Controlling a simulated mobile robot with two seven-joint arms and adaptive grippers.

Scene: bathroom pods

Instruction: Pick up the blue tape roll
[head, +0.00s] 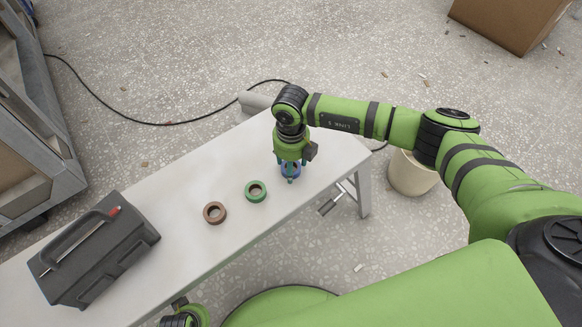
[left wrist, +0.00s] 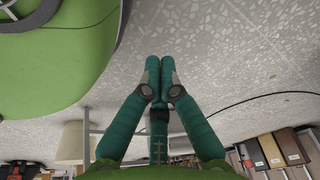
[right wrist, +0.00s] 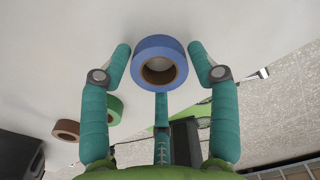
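The blue tape roll (head: 284,171) lies near the right end of the white bench (head: 230,240), partly hidden under my right gripper (head: 290,174). In the right wrist view the blue tape roll (right wrist: 160,76) sits between the fingers of my right gripper (right wrist: 160,52). One finger is on each side, with small gaps, so the gripper is open around the roll and not visibly clamped on it. My left gripper (left wrist: 160,62) has its fingers together and empty, away from the bench top and over the floor.
A green tape roll (head: 255,191) and a brown tape roll (head: 214,212) lie left of the blue one. A dark toolbox (head: 95,250) stands at the bench's left end. A beige bin (head: 412,175) stands on the floor beyond the right end. A cable (head: 150,122) crosses the floor.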

